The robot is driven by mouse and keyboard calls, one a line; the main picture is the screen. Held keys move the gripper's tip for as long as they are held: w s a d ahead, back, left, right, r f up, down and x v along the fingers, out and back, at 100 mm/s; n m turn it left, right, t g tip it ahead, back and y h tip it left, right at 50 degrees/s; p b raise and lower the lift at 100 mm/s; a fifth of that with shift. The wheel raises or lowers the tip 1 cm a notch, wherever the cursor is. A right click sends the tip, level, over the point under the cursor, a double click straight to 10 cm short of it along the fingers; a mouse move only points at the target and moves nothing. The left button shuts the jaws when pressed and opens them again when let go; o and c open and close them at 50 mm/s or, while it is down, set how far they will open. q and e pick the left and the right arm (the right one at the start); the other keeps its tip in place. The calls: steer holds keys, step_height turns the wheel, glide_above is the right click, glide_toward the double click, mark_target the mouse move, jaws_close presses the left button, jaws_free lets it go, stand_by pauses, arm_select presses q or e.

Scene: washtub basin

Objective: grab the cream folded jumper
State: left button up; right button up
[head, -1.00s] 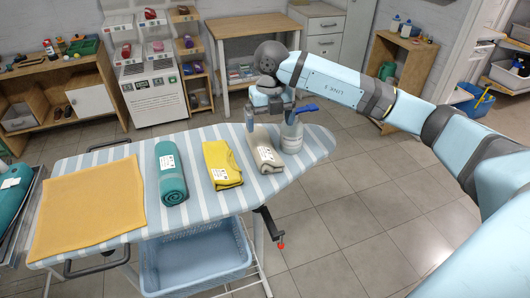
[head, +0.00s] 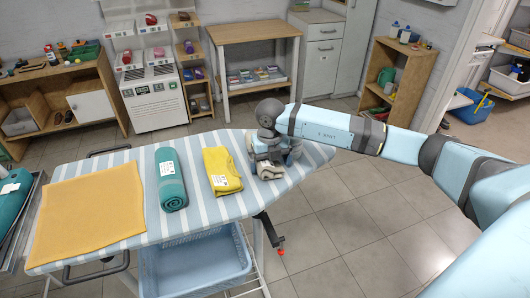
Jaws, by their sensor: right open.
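The cream folded jumper (head: 270,174) lies near the right end of the striped ironing board (head: 215,206), right of a yellow folded garment. Only its near end shows in the head view; my right gripper and wrist cover the rest. My right gripper (head: 267,160) is low over the jumper, pointing down, with its jaws open. Its fingertips are hard to make out, and I cannot tell if they touch the jumper. My left gripper is not in view.
The yellow garment (head: 221,169) and a teal rolled towel (head: 170,179) lie left of the jumper. A mustard cloth (head: 88,218) covers the board's left part. A blue basket (head: 195,265) sits below. A spray bottle beyond the jumper is now mostly hidden by my arm.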

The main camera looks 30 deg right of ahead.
steer(key=shift+f, duration=0.4)
steer(key=c, duration=0.8)
steer(key=shift+r, duration=0.15)
